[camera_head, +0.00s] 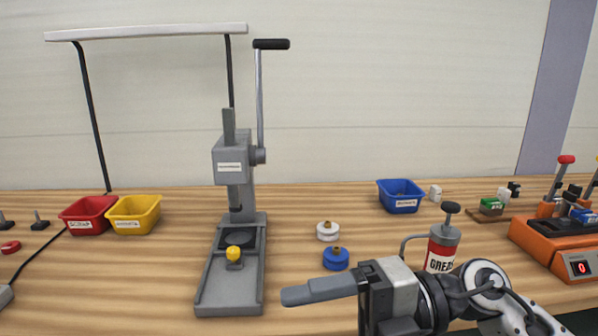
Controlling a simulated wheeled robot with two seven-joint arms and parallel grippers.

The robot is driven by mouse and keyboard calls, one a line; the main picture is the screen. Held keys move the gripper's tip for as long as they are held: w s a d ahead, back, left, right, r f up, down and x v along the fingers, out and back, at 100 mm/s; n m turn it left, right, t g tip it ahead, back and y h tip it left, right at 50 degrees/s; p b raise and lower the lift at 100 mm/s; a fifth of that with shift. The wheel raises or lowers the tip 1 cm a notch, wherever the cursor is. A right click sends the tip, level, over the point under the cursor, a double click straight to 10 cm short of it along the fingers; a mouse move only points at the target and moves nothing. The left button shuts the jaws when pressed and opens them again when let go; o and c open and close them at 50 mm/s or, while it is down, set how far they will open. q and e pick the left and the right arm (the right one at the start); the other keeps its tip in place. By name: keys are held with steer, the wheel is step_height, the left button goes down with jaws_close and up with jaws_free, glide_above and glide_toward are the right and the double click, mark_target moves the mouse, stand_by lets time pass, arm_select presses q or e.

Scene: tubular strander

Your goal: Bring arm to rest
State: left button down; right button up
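My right arm comes in from the lower right, and its gripper (318,290) points left above the front of the wooden table. Its grey fingers show side-on as one bar, so I cannot tell whether they are apart or together. I see nothing held at the fingertips. The gripper is to the right of the grey lever press (231,166) and in front of a blue round part (335,259), apart from the press in the picture. My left arm and gripper are not in view.
A white round part (327,231) lies behind the blue one. A grease can (442,246) stands behind my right arm. Red (88,226), yellow (134,226) and blue (400,205) bins stand farther back. An orange device (570,265) is at the far right.

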steer(key=w+d+f+m+t+h, duration=0.35)
steer(key=f+m+t, duration=0.35)
steer(key=m+t, duration=0.5)
steer(key=w+d+f+m+t+h, duration=0.35)
steer(key=d+f+m+t, duration=0.35)
steer(key=m, duration=1)
steer(key=s+d+f+m+g+h, duration=0.1)
steer(key=s+f+m+g+h, duration=0.2)
steer(key=s+f, duration=0.3)
steer(key=s+d+f+m+g+h, duration=0.1)
steer(key=s+f, duration=0.5)
steer(key=f, duration=0.6)
steer(key=m+g+h, duration=0.1)
steer(key=h, duration=0.1)
steer(key=shift+m+g+h, duration=0.3)
steer(key=shift+m+g, duration=0.1)
